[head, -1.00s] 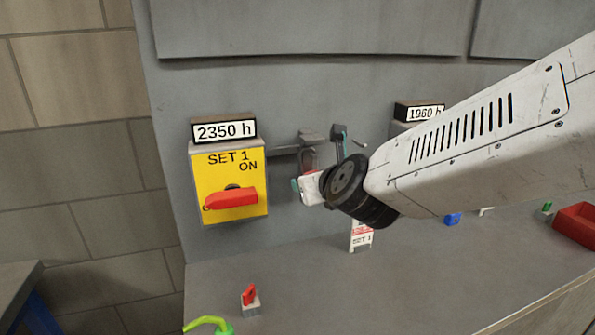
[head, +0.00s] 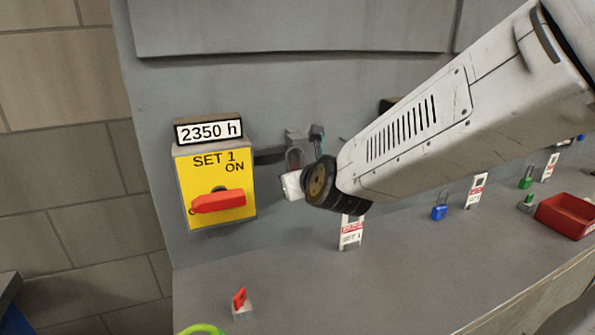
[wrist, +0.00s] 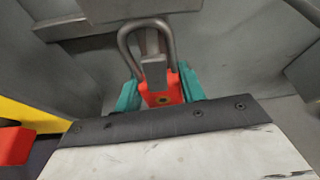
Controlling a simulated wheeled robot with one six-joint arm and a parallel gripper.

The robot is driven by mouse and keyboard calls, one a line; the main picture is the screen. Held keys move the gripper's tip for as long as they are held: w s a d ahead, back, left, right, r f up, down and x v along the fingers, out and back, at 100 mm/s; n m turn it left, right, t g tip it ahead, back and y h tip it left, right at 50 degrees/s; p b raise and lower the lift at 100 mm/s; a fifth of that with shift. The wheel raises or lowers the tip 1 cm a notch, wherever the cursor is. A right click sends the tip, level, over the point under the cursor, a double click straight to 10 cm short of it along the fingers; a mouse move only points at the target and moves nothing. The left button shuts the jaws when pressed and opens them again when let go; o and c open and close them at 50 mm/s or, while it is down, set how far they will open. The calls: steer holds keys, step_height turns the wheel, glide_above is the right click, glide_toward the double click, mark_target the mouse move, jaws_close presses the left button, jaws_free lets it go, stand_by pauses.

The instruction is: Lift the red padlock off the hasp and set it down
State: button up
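The red padlock (wrist: 163,92) shows in the wrist view, with its grey shackle (wrist: 129,40) looped up around a grey part of the hasp (wrist: 153,72). The teal fingers of my gripper (wrist: 160,94) stand on both sides of its red body and appear to press on it. The padlock's body is mostly hidden by my gripper and wrist in that view.
The yellow switch box (head: 214,178) with a red handle (head: 218,202) is close on the left. The bench top (head: 290,290) has free room in front. On it are a small red-topped block (head: 241,304), a tag (head: 351,231), a blue padlock (head: 440,211) and a red tray (head: 568,215).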

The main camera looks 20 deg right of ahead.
steer(key=shift+r, duration=0.1)
stand_by(0.3)
steer(key=shift+r, duration=0.5)
steer(key=shift+d, duration=0.1)
stand_by(0.3)
